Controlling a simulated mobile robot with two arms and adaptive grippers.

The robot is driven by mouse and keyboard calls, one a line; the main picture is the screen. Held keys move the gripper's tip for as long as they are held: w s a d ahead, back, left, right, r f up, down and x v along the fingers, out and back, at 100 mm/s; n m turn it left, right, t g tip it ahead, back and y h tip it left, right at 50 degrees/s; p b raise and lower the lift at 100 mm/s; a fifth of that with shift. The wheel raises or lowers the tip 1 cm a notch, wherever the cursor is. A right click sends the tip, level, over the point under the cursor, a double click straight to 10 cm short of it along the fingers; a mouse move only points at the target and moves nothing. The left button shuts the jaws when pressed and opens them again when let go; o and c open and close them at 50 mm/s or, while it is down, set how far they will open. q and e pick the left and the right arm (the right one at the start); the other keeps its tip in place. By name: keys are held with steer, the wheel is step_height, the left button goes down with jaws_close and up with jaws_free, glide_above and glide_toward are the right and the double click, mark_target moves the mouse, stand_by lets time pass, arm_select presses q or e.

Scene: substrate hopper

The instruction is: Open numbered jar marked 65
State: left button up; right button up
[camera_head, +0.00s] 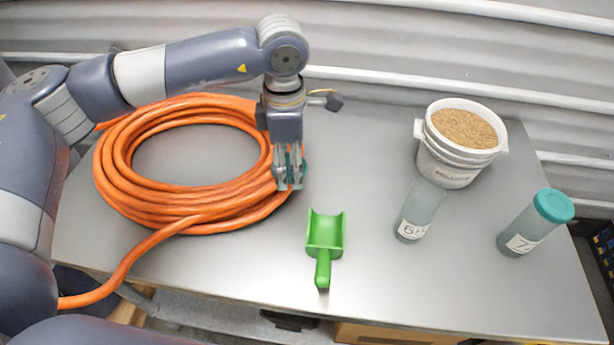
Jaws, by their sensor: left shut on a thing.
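The jar marked 65 (418,213) stands right of the table's middle, with its label facing me. Its top shows no lid. My left gripper (289,184) is shut on a teal lid (304,169), mostly hidden behind the fingers. It is well left of the jar, at the right edge of the orange hose coil. I cannot tell whether the lid touches the coil or the table. A second jar (529,229), its label starting with 7, stands further right with a teal lid on. My right gripper is not in view.
The orange hose coil (127,203) covers the table's left side. A green scoop (325,232) lies at the front middle. A white bucket (447,171) of brown grains stands behind the jar marked 65. The grey table (365,150) is bare between gripper and bucket.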

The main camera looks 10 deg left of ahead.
arm_select(q)
steer(key=w+d+n+b, duration=0.1)
steer(key=w+d+n, duration=0.3)
steer(key=n, duration=0.5)
steer(key=n+b, duration=0.1)
steer(key=n, duration=1.1)
glide_toward(342, 200)
step_height(342, 200, down, 6)
steer(key=shift+p, duration=1.2)
steer(key=shift+f, duration=0.3)
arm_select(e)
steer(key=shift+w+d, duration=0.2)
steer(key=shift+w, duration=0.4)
arm_select(q)
steer(key=shift+f, duration=0.15)
steer(key=shift+f+b, duration=0.15)
steer(key=shift+b, duration=0.15)
steer(key=o, duration=1.2)
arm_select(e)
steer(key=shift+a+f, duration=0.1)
